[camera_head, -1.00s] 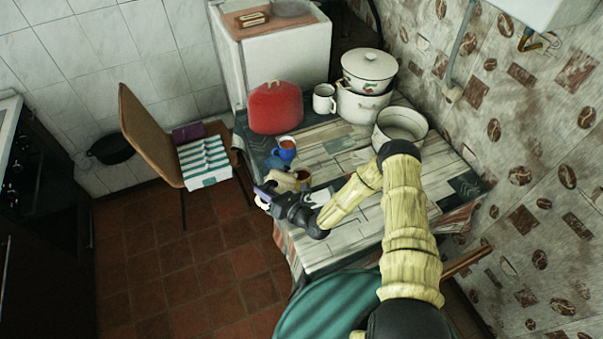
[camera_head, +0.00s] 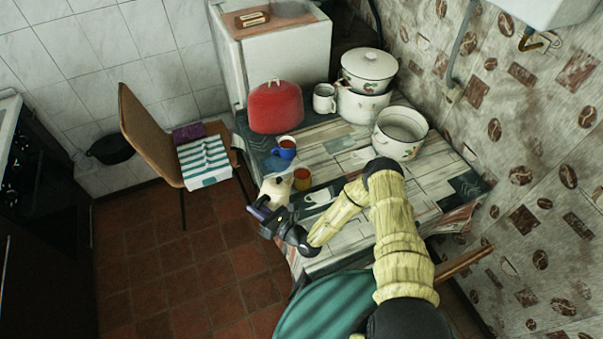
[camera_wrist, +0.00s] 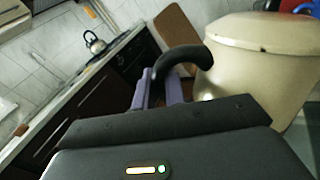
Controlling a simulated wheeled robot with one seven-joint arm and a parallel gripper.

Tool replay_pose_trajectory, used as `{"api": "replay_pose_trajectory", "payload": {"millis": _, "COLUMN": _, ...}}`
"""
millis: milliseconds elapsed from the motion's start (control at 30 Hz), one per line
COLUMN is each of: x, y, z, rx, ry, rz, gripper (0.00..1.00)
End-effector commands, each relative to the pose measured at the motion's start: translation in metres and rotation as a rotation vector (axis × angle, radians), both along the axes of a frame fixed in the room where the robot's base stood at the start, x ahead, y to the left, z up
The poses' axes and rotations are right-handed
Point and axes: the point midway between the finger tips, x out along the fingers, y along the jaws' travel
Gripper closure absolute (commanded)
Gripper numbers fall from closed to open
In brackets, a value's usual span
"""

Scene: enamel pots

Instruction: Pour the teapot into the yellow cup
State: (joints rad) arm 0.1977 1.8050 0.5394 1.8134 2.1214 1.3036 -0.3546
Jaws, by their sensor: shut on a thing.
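The cream teapot (camera_head: 274,190) is near the table's front left edge, with its lid knob on top. My gripper (camera_head: 262,208) is shut on its handle. In the wrist view the purple fingers (camera_wrist: 160,90) close around the dark curved handle (camera_wrist: 186,57), beside the cream teapot body (camera_wrist: 262,62).
A blue cup (camera_head: 286,151) stands behind the teapot. A red covered object (camera_head: 276,108), a white mug (camera_head: 324,98), stacked enamel pots (camera_head: 362,106) and an open pot (camera_head: 398,148) stand farther back. A chair (camera_head: 150,135) is to the left. Bare tabletop lies right of the yellow cup.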

Motion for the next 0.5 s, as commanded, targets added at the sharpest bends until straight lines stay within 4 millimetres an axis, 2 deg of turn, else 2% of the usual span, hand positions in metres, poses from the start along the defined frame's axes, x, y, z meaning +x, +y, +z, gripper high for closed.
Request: {"api": "replay_pose_trajectory", "payload": {"millis": 500, "x": -0.0028, "y": 0.0024, "z": -0.0035, "rx": -0.009, "ry": -0.016, "rz": 0.001, "gripper": 1.0}}
